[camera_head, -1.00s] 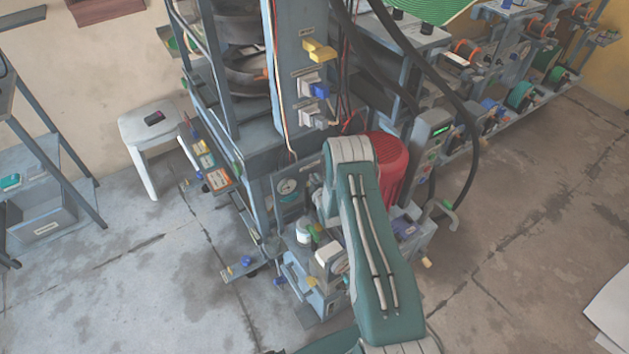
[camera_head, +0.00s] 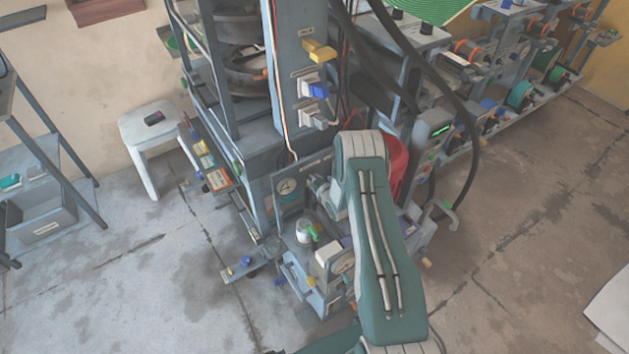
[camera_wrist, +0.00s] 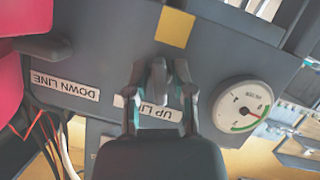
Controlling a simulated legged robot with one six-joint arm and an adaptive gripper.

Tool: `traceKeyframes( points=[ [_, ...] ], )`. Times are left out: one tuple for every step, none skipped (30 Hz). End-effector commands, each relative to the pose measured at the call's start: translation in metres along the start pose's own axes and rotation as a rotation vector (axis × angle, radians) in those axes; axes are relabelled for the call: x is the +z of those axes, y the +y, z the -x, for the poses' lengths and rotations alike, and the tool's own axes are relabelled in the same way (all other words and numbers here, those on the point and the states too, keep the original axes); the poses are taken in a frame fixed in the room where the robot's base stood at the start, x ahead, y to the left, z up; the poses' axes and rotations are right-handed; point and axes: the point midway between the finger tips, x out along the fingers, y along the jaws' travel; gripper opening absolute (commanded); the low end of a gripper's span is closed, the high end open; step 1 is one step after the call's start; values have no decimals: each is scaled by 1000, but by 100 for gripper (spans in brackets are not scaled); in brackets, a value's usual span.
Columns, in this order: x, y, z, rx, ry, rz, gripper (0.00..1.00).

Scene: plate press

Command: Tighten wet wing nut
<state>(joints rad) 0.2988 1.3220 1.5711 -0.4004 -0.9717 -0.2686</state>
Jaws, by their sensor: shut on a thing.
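In the wrist view my gripper (camera_wrist: 160,88) is shut on a small grey-teal piece that looks like the wing nut (camera_wrist: 158,74). The piece is between the fingertips, against a dark grey panel (camera_wrist: 95,60). The panel's "UP LINE" label (camera_wrist: 162,109) lies just behind it, partly covered by the fingers. The image is upside down, and I cannot tell whether the nut is wet or how it is turned. In the head view my arm reaches the press's lower front, and the fingers and nut are hidden there.
A round gauge (camera_wrist: 242,105) sits beside the fingers, and a "DOWN LINE" label (camera_wrist: 65,85) is left.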

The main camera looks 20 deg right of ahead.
Motion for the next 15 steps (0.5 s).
traceKeyframes(
  points=[
    [2,-1,0,-20,-5,-38,0],
    [2,-1,0,-31,-5,-64,0],
    [2,-1,1,-45,-5,-101,0],
    [2,-1,1,-56,-5,-127,0],
    [2,-1,1,-66,-5,-152,0],
    [2,-1,1,-80,-5,-188,0],
    [2,-1,0,-92,-5,-214,0],
    [2,-1,0,-103,-5,-240,0],
    [2,-1,0,-117,-5,-276,0],
    [2,-1,0,-128,-5,-302,0],
    [3,-1,0,-139,-6,-328,0],
    [3,-1,0,-152,-6,-364,0],
    [3,-1,0,-164,-6,-390,0],
    [3,-1,0,-174,-5,-416,0],
    [2,0,0,-188,-5,-451,0]
  ],
)
